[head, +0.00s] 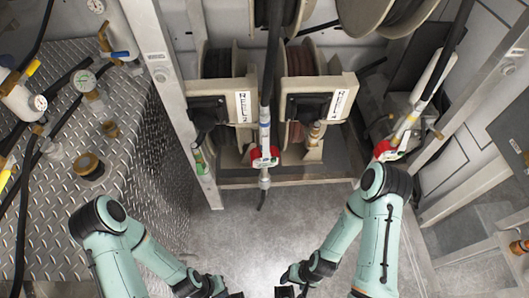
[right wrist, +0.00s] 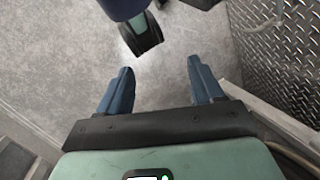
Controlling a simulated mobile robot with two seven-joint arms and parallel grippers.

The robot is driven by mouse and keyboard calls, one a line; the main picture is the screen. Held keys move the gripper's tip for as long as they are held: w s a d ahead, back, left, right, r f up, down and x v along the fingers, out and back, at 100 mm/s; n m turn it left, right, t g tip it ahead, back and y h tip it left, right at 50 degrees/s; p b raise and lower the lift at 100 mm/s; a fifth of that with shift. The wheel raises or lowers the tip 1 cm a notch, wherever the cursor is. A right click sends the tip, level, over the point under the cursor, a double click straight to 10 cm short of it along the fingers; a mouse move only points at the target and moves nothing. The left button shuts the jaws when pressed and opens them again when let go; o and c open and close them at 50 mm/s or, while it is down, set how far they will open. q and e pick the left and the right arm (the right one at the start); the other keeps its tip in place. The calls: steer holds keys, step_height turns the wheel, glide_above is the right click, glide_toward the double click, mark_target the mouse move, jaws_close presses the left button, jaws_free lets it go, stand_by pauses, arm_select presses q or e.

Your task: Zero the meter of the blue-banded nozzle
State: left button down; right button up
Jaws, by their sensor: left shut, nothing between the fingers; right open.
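A nozzle with a pale blue band (head: 264,128) hangs upright on a dark hose near the middle of the head view. Its red-and-white meter (head: 265,157) sits below the band; the display and any button are too small to read. My left gripper (head: 234,295) is shut and empty at the bottom edge, well below the nozzle and partly cut off. My right gripper (head: 289,291) is open and empty close to its right, also apart from the nozzle. In the right wrist view its two blue fingers (right wrist: 160,82) stand wide apart over bare floor. The nozzle does not show there.
A yellow-banded nozzle (head: 402,130) with a red meter hangs at right, and a green-banded one (head: 199,160) at left. Hose reels (head: 300,65) stand behind. A diamond-plate bench (head: 140,130) with gauges and fittings fills the left. The grey floor (head: 265,235) in the middle is clear.

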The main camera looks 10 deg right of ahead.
jaws_close()
stand_by(1.8)
